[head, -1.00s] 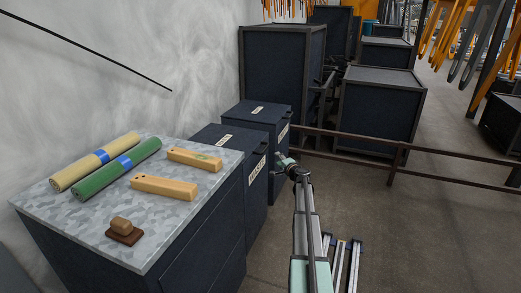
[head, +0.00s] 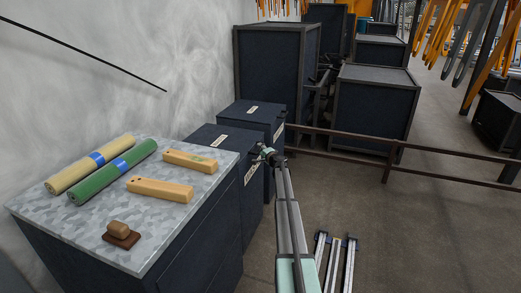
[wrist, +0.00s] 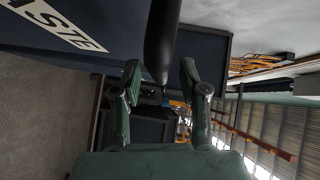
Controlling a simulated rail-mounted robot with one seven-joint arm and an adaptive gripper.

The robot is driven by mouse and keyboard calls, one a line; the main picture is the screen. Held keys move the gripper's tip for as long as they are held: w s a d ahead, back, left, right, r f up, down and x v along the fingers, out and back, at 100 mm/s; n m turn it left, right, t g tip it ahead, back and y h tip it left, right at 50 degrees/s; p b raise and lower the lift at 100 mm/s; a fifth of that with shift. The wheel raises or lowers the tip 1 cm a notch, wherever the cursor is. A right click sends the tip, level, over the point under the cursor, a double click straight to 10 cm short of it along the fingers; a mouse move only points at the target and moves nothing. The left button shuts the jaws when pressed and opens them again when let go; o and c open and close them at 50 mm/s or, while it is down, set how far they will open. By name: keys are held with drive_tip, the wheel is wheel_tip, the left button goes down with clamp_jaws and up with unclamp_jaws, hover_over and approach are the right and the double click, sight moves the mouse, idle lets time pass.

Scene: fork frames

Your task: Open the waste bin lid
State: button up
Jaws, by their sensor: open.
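Two dark blue bins with pale labels stand side by side against the wall in the head view, the near bin (head: 226,136) and the far bin (head: 252,113). Both lids look shut. My gripper (head: 264,153) is at the upper front edge of the near bin. In the wrist view, a label ending in "ASTE" (wrist: 62,24) is on the dark bin face. My gripper (wrist: 160,78) is open there, with a finger on each side of a dark rounded bar (wrist: 161,38), probably the lid handle. I cannot tell whether either finger touches it.
A grey-topped cabinet (head: 90,232) left of the bins holds two rolls (head: 112,172), two wooden blocks (head: 160,188) and a brown stamp-like object (head: 120,232). A low brown rail (head: 350,137) runs behind my arm.

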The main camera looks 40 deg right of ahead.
drive_tip(key=shift+w+d+f, duration=0.1)
drive_tip(key=shift+w, duration=0.6)
clamp_jaws()
